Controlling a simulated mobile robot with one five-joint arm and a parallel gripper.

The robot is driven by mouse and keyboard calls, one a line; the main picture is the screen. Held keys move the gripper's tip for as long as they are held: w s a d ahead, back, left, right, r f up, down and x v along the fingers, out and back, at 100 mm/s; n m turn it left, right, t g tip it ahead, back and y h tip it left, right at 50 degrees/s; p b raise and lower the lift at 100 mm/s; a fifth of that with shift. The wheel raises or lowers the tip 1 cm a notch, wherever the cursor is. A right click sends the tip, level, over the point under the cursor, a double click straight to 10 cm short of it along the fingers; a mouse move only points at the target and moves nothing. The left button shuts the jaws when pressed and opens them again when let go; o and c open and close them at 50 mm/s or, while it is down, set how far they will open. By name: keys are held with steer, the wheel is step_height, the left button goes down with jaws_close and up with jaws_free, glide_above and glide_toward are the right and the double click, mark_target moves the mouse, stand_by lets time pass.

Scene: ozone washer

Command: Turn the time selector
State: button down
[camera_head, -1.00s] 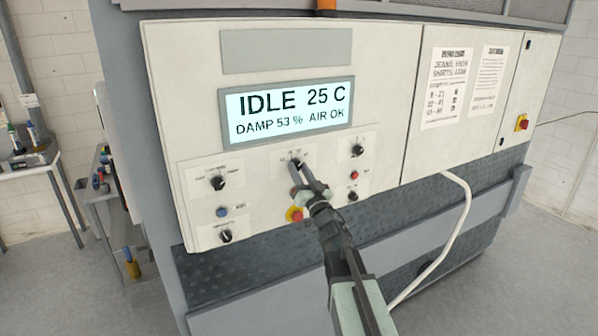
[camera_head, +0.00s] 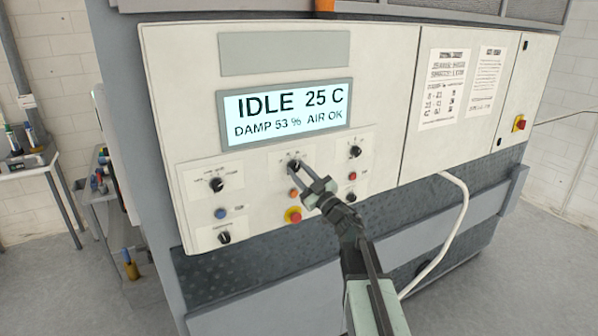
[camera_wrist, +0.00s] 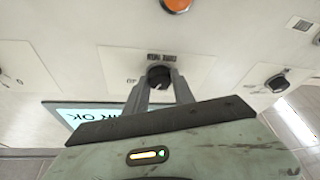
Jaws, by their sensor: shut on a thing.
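A black round knob (camera_head: 293,165) sits at the upper middle of the light control panel (camera_head: 385,100), under the display. My gripper (camera_head: 298,169) reaches up to it from the lower right and is shut on it. In the wrist view the same knob (camera_wrist: 159,76) is between my two grey fingertips, one on each side. Its printed label shows upside down there and is too blurred to read surely. The front of the knob is partly hidden by my fingers in the head view.
The display (camera_head: 287,114) reads IDLE 25 C, DAMP 53 %, AIR OK. Other black knobs stand left (camera_head: 217,185) and right (camera_head: 355,152). A white hose (camera_head: 462,215) hangs at right.

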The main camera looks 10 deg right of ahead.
steer(key=shift+n+y, duration=0.3)
steer(key=shift+n, duration=0.1)
steer(key=c, duration=1.1)
jaws_free()
steer(key=shift+o, duration=0.2)
steer(key=shift+s+f, duration=0.1)
steer(key=b+v, duration=0.2)
steer(key=v, duration=0.5)
steer(key=shift+s+d+b, duration=0.2)
steer(key=shift+s+b, duration=0.05)
steer(key=shift+b, duration=0.05)
